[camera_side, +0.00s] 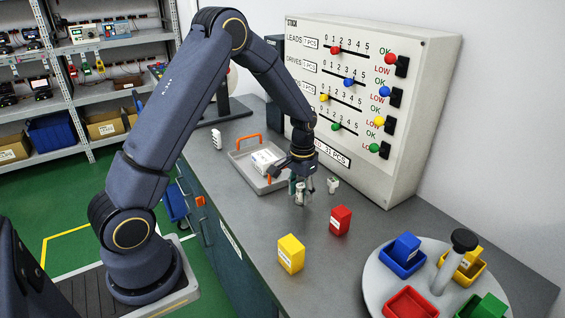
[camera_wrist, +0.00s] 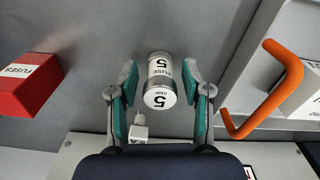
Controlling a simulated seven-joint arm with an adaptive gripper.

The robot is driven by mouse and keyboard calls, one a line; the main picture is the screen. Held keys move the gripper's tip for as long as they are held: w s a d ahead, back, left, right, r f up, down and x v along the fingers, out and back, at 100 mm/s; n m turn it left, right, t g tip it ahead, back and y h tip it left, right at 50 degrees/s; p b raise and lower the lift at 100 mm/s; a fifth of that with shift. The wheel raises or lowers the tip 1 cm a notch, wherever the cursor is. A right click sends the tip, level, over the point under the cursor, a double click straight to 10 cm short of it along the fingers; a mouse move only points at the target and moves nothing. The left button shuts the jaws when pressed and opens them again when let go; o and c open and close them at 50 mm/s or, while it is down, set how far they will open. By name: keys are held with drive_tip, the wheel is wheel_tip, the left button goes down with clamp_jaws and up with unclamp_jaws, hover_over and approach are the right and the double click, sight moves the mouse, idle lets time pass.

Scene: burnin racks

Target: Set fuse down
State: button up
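The fuse (camera_side: 299,196) is a small pale cylinder standing upright on the grey bench, below my wrist. In the wrist view the fuse (camera_wrist: 160,82) shows its "5 AMP" top end and sits between my two teal-padded fingers. My gripper (camera_wrist: 160,78) is open around it, with a narrow gap visible on each side. In the side view my gripper (camera_side: 301,186) points down over the fuse, and its fingers partly hide it. Whether the fuse's base touches the bench is hard to see.
A red "FUSES" box (camera_side: 340,220) and a yellow box (camera_side: 291,254) stand nearby. A small white part (camera_side: 333,185) is close behind my gripper. A grey tray (camera_side: 238,156) with orange handles holds a white box (camera_side: 264,160). A carousel (camera_side: 374,285) and stock panel (camera_side: 424,100) flank the bench.

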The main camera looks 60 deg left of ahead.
sight(301, 185)
wheel_tip(301, 185, up, 12)
drive_tip(key=shift+f, duration=0.1)
drive_tip(key=s+d+r+m+t, duration=0.1)
drive_tip(key=s+d+r, duration=0.2)
drive_tip(key=s+r, duration=0.2)
drive_tip(key=s+d+r+t, duration=0.2)
drive_tip(key=s+d+r, duration=0.1)
drive_tip(key=s+r, duration=0.25)
drive_tip(key=s+d+t, duration=0.2)
drive_tip(key=s+d, duration=0.1)
drive_tip(key=s, duration=0.8)
drive_tip(key=shift+d+r+m+t, duration=0.25)
drive_tip(key=shift+r+m+t, duration=0.05)
drive_tip(key=shift+m, duration=0.1)
